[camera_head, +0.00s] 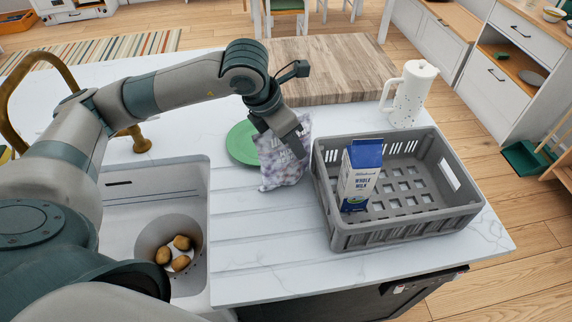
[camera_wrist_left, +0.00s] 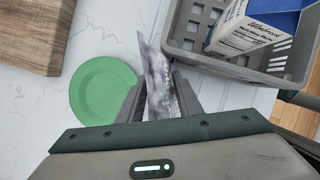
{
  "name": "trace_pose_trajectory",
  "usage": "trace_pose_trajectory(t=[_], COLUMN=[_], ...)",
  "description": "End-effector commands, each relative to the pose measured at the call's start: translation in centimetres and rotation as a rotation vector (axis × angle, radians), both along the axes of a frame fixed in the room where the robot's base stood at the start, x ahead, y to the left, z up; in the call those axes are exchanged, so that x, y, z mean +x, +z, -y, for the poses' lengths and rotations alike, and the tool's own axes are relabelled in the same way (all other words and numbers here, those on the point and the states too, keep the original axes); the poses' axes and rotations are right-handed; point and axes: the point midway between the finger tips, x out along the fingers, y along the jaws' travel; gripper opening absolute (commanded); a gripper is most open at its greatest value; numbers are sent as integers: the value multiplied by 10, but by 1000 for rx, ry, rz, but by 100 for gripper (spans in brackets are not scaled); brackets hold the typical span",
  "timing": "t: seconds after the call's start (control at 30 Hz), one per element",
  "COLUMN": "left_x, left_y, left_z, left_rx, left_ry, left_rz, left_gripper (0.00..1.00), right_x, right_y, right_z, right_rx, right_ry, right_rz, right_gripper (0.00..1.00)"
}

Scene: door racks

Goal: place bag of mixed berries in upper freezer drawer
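The bag of mixed berries (camera_head: 282,163) is a pale plastic bag with purple-blue contents. It stands or hangs upright over the counter, left of the grey crate; I cannot tell if it touches the counter. My left gripper (camera_head: 284,141) reaches down over its top. In the left wrist view the bag (camera_wrist_left: 157,80) is seen edge-on between the two fingers of my left gripper (camera_wrist_left: 158,103), which appear closed on it. My right gripper is not in view. No freezer drawer is in view.
A grey crate (camera_head: 409,224) holding a milk carton (camera_head: 358,178) stands right of the bag. A green plate (camera_head: 241,143) lies beside the bag. A white jug (camera_head: 410,95) and a wooden board (camera_head: 325,66) are behind. The sink (camera_head: 150,180) holds several potatoes.

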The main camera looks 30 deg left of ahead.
Motion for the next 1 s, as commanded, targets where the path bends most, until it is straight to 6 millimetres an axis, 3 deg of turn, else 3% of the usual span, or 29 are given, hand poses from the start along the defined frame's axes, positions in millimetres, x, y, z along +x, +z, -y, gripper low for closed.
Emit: trace_pose_trajectory(t=[0.07,0.63,1.0], left_x=[0,1,2], left_y=[0,9,61], left_z=[0,0,0], left_rx=[0,-2,-2], left_ry=[0,0,0], left_rz=[0,3,8], left_gripper=[0,0,0], right_x=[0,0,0], right_y=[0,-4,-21], right_z=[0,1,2], right_rx=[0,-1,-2], right_ry=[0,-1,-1], right_rz=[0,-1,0], right_gripper=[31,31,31])
